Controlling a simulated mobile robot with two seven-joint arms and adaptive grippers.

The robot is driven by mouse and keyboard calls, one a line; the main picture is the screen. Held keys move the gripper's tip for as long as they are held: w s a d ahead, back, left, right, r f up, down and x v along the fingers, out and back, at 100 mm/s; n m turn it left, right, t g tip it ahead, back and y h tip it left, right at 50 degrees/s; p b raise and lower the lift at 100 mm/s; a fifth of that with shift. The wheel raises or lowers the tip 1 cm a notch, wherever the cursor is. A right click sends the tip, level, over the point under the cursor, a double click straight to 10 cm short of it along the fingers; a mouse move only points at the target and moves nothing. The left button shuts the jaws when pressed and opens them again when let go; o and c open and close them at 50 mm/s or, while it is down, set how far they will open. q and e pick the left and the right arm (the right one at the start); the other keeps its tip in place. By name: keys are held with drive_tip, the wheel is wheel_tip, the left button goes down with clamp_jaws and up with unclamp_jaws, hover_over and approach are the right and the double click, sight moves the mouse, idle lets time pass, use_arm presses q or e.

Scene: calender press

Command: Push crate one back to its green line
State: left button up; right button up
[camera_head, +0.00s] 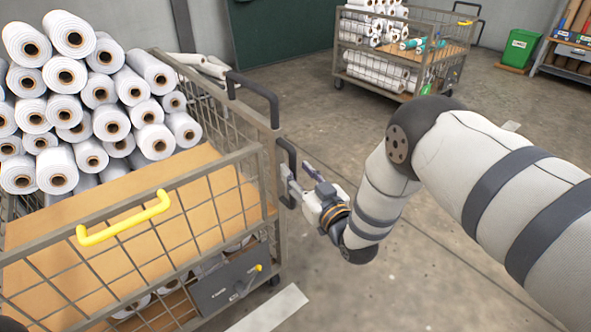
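A large wire-sided crate (265,155) on wheels, loaded with white rolls, stands close at the left; no number is readable on it. A second wire crate (432,78) stands at the back. I cannot tell from markings which is crate one. My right gripper (291,187) is at the near crate's right corner, at the lower black handle (287,158). Its fingertips overlap the handle in view; whether they are closed around it is unclear. My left gripper is not in view. No green line shows on the visible floor.
A pale strip (268,310) lies on the floor by the near crate's front corner. A yellow handle (124,218) is on its front rail. A green bin (518,48) and a shelf (568,52) stand at the back right. Concrete floor between the crates is clear.

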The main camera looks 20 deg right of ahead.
sight(294, 169)
drive_tip(key=w, duration=0.3)
drive_tip(key=shift+w+a+b, duration=0.2)
drive_tip(key=shift+a+b, duration=0.05)
drive_tip(key=shift+b, duration=0.05)
clamp_jaws()
drive_tip(key=shift+w, duration=0.1)
